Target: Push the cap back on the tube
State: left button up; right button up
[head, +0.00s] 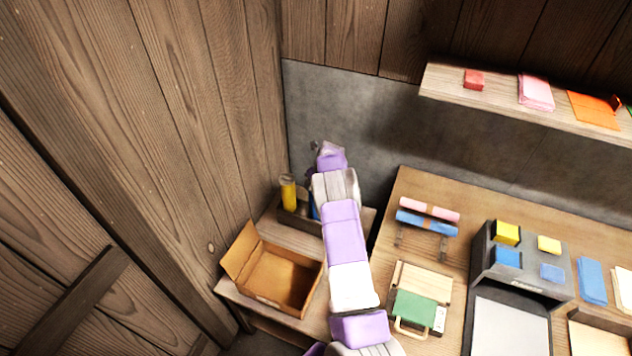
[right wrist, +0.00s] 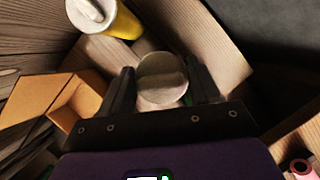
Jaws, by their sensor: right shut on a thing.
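My right gripper (right wrist: 161,72) shows in the right wrist view with its two dark fingers on either side of a round, pale-topped thing (right wrist: 163,85). It is shut on this thing, which looks like a cap or a tube's end. What lies under it is hidden. A yellow tube (head: 288,194) with a pale top stands in a narrow wooden holder (head: 298,222) at the back left. The tube also shows at the upper left of the right wrist view (right wrist: 112,32), apart from the fingers. In the head view my arm hides the gripper and part of the holder. My left gripper is out of view.
An open cardboard box (head: 272,275) sits in front of the holder on a low wooden bench. A wooden wall rises close on the left. A table (head: 410,185) to the right carries a green-topped device (head: 415,308) and a dark rack (head: 480,272). A shelf (head: 447,87) hangs above.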

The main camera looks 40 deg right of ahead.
jog(key=shift+f, duration=0.15)
dwell(0.5)
jog(key=o, duration=1.1)
jog(key=shift+o, duration=0.2)
jog(key=shift+o, duration=0.5)
jog(key=shift+r+p, duration=2.3)
jog(key=shift+r, duration=1.25)
